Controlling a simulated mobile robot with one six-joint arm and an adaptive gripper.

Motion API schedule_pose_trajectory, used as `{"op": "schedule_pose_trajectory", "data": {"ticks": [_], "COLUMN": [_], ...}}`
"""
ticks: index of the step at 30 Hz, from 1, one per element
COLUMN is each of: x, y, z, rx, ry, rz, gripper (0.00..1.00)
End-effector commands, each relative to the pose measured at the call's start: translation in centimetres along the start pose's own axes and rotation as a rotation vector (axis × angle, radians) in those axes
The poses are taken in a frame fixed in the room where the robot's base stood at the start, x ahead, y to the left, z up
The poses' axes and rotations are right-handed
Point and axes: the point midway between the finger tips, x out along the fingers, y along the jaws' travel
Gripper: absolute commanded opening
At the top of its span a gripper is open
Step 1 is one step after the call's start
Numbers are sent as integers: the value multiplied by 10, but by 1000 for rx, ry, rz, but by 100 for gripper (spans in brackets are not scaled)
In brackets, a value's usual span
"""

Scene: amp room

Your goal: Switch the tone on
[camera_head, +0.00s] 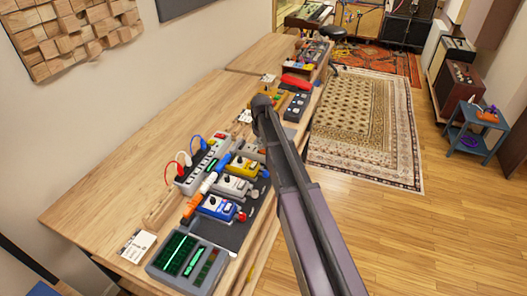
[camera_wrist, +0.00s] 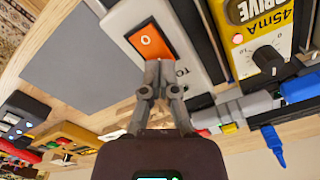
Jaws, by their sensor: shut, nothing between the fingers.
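In the wrist view, a white box (camera_wrist: 185,45) carries an orange rocker switch (camera_wrist: 150,40) with a small white round mark. The letters "TO" show beside the switch, and the rest of the word is hidden. My gripper (camera_wrist: 164,78) is shut and empty, its fingertips at the switch's lower edge. I cannot tell whether they touch it. In the head view, my arm crosses the pedal row and hides the fingertips. Which way the switch is tipped is not clear.
A yellow pedal marked "DRIVE" (camera_wrist: 260,35) stands close beside the white box. In the head view, a blue pedal (camera_head: 217,207), a power strip with plugs (camera_head: 200,167) and a green-screened unit (camera_head: 187,262) stand on the wooden table (camera_head: 130,185). Bare wood lies to the left.

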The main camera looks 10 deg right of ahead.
Motion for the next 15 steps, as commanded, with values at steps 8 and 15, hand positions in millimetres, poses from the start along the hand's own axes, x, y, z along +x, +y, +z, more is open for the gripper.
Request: {"op": "schedule_pose_trajectory", "data": {"ticks": [8,15], "x": [4,6], "y": [0,0], "z": [0,0], "rx": [0,0], "ry": [0,0], "rz": [0,0], "gripper": [0,0]}}
